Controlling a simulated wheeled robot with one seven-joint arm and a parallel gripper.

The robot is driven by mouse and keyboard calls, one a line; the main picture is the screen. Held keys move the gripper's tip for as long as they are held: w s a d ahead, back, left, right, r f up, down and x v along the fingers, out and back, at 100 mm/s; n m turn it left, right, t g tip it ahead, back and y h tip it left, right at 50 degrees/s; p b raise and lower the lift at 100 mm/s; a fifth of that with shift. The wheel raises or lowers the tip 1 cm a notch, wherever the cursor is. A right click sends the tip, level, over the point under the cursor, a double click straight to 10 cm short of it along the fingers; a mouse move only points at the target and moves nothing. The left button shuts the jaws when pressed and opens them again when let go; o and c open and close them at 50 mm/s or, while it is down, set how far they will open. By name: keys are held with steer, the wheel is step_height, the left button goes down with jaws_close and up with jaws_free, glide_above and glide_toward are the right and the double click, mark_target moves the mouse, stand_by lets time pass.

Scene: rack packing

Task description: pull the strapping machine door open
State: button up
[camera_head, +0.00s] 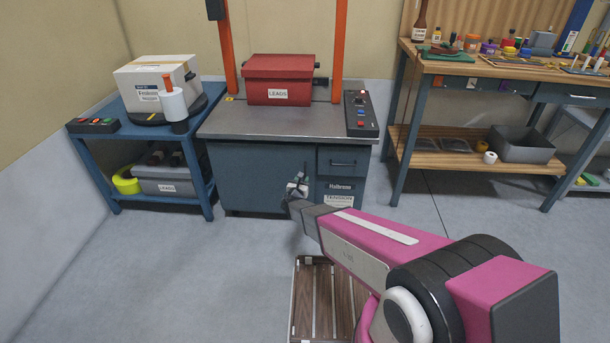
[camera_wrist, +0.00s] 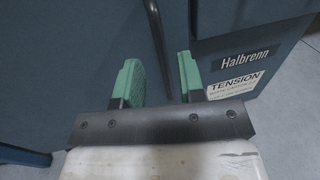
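The strapping machine's front door (camera_head: 255,175) is a dark blue panel under the steel top, and it looks closed. It also fills the left of the wrist view (camera_wrist: 60,60). A dark, slightly slanted bar handle (camera_wrist: 158,40) runs down the door in the wrist view. My gripper (camera_head: 298,186) is in front of the door's right side. In the wrist view its two green fingers (camera_wrist: 159,78) are apart, with the handle's lower part showing between them. I see no finger touching the handle. In the head view my gripper largely hides the handle.
A red LEADS box (camera_head: 280,78) stands on the machine top (camera_head: 290,122) beside a control panel (camera_head: 361,114). A blue cart (camera_head: 148,142) stands to the left and a workbench (camera_head: 500,68) to the right. A slatted wooden pallet (camera_head: 325,295) lies on the floor below my arm.

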mark_target(305, 173)
steer(key=x, duration=0.5)
steer(key=shift+w, duration=0.2)
jaws_close()
